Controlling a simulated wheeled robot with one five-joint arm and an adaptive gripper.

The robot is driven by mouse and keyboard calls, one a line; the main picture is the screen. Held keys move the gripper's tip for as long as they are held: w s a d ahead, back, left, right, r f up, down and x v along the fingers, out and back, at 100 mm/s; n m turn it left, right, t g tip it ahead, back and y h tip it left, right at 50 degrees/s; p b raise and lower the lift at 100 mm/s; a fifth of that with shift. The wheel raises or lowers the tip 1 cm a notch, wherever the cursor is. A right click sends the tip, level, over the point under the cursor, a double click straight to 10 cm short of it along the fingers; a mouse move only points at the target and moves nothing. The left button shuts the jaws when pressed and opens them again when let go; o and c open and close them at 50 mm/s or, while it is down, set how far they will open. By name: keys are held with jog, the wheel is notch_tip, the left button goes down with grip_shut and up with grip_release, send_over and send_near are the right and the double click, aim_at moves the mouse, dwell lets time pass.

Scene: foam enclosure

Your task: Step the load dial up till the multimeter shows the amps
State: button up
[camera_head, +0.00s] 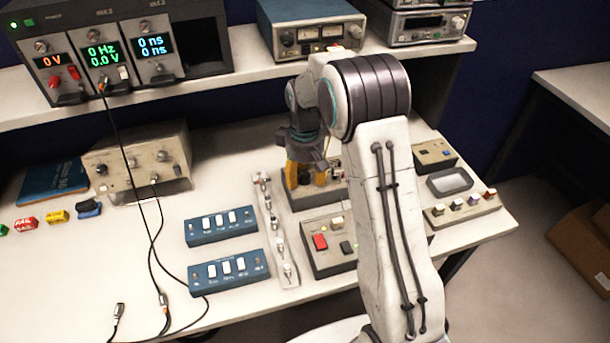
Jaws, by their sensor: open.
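My gripper (305,181) points down with two yellow fingers apart, over a dark-topped box (299,201) on the bench. No held object shows between the fingers. Any load dial at that spot is hidden by the fingers and my arm, and I cannot tell whether they touch it. I cannot tell for certain which device is the multimeter.
Two blue switch boxes (221,226) and a strip of connectors (283,255) lie left of the gripper. A panel with a red button (320,242) is in front. Black cables hang from the lit rack (103,50) on the shelf.

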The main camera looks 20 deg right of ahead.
aim_at(306, 177)
jog(key=shift+w+r, duration=0.1)
jog(key=shift+r, duration=0.05)
notch_tip(306, 177, up, 12)
dwell(0.7)
dwell(0.5)
jog(key=f+m, duration=0.1)
jog(key=f, duration=0.1)
jog(key=s+f+m, duration=0.1)
jog(key=f, duration=0.1)
jog(key=shift+f+m, duration=0.1)
jog(key=shift+m, duration=0.3)
jog(key=s+r+m, duration=0.2)
jog(key=s, duration=2.2)
jog(key=shift+s+r+t, duration=0.45)
jog(key=shift+r+t, duration=0.2)
jog(key=shift+r, duration=0.15)
jog(key=shift+s+r+t, duration=0.4)
jog(key=shift+r+t, duration=0.3)
jog(key=shift+r, duration=0.1)
jog(key=shift+s+r+t, duration=0.45)
jog(key=shift+r+t, duration=0.2)
jog(key=shift+r, duration=0.15)
